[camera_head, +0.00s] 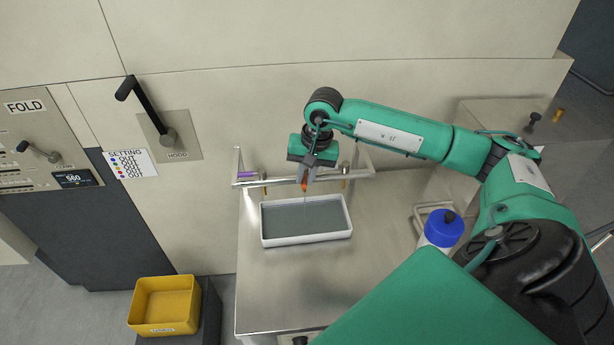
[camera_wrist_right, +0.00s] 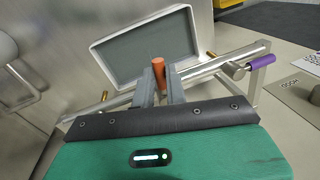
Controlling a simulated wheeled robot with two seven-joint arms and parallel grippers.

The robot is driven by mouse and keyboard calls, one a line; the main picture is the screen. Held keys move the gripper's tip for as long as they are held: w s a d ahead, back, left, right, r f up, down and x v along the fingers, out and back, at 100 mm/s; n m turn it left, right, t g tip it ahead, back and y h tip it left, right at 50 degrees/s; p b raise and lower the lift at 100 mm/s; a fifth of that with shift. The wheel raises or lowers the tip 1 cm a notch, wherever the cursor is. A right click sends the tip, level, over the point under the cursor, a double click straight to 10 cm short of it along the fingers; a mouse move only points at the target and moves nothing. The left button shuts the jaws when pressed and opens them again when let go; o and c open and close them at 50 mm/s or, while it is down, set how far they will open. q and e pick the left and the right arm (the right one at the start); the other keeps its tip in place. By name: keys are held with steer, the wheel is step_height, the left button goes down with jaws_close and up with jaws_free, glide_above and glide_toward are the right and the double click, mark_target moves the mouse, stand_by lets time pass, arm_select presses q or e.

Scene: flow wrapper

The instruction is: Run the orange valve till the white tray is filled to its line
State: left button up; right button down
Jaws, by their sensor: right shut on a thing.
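The white tray (camera_head: 308,238) sits on the steel bench under a pipe rail and holds a flat grey surface that looks like liquid; it also shows in the right wrist view (camera_wrist_right: 98,53). I cannot make out its fill line. The orange valve (camera_wrist_right: 158,66) is on the rail, and only a bit of it shows in the head view (camera_head: 304,186). My right gripper (camera_head: 306,178) is shut on the orange valve, one finger on each side (camera_wrist_right: 159,82). A faint thin line below the valve may be a stream. My left gripper is out of view.
The rail (camera_head: 340,177) carries a purple-handled valve (camera_wrist_right: 261,62) to the left and brass outlets. A blue-capped bottle (camera_head: 443,228) stands at the right of the bench. A yellow bin (camera_head: 164,304) stands lower left. The bench front is clear.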

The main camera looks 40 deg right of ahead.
steer(key=shift+w+a+m+t+h+b, duration=0.15)
steer(key=shift+w+a+m+h+b, duration=0.3)
steer(key=shift+m+b, duration=1.1)
steer(key=shift+w+a+m+t+h+b, duration=0.1)
steer(key=shift+w+a+m+b, duration=0.35)
steer(key=shift+m+b, duration=1.1)
steer(key=shift+w+a+m+t+h+b, duration=0.2)
steer(key=shift+w+m+b, duration=0.5)
steer(key=shift+m+b, duration=0.85)
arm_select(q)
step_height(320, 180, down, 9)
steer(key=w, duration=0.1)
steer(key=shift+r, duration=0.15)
arm_select(e)
steer(key=c, duration=1.4)
jaws_free()
steer(key=shift+m, duration=0.25)
steer(key=shift+c, duration=0.2)
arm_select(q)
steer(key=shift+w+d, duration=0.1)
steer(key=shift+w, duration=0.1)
arm_select(e)
steer(key=shift+r, duration=0.1)
